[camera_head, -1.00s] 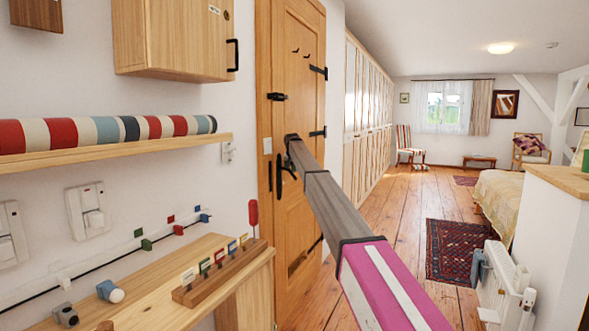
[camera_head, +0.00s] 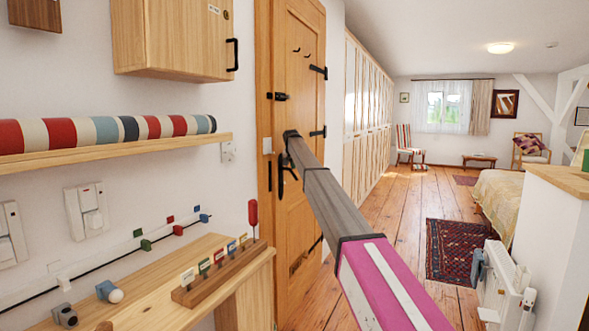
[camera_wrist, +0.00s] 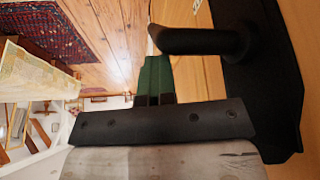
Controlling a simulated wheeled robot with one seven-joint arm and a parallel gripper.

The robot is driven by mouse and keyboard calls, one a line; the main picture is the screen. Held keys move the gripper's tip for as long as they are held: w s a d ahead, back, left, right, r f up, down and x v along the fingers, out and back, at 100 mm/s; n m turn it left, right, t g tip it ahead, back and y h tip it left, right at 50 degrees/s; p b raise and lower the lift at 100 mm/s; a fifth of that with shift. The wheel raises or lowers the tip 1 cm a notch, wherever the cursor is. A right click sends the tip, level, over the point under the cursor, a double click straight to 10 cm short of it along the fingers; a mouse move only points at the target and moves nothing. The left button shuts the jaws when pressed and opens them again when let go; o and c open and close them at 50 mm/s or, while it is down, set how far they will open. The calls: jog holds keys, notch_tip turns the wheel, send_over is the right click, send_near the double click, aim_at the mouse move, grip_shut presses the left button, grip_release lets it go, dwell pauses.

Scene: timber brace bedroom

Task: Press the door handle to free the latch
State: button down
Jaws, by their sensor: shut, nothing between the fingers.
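The wooden door (camera_head: 300,70) stands at the left of the head view and looks closed. Its black handle (camera_head: 282,174) is partly hidden there by my arm. In the wrist view the black lever (camera_wrist: 195,40) reaches left from a dark backplate (camera_wrist: 268,85). My gripper (camera_wrist: 154,62) shows green fingers, shut together with nothing between them. The fingertips are just beside the lever's free end in that picture; I cannot tell if they touch it. In the head view my arm hides the fingers.
A shelf with a striped roll (camera_head: 110,130) and a wooden bench (camera_head: 150,290) are along the left wall. A wall cabinet (camera_head: 175,40) hangs above. A white radiator (camera_head: 508,285) stands at right.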

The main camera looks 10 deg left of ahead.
jog(key=v, duration=1)
jog(key=shift+w+d, duration=0.1)
dwell(0.3)
jog(key=s+d+f+g, duration=0.1)
jog(key=s+d+f, duration=0.7)
jog(key=f, duration=0.5)
jog(key=s+d+f+g, duration=0.1)
jog(key=s+d+f, duration=0.6)
jog(key=s+f, duration=0.45)
jog(key=s+d+f+g, duration=0.1)
jog(key=s+d+f, duration=0.65)
jog(key=f, duration=0.65)
jog(key=s+d+f, duration=0.4)
jog(key=s+f, duration=0.2)
jog(key=s, duration=0.6)
jog(key=s+d+f+g, duration=0.1)
jog(key=s+d+f, duration=0.3)
jog(key=s, duration=0.9)
jog(key=s+d+f+g, duration=0.1)
jog(key=s+d+f, duration=0.3)
jog(key=s, duration=0.9)
notch_tip(320, 180, down, 4)
jog(key=shift+r, duration=0.1)
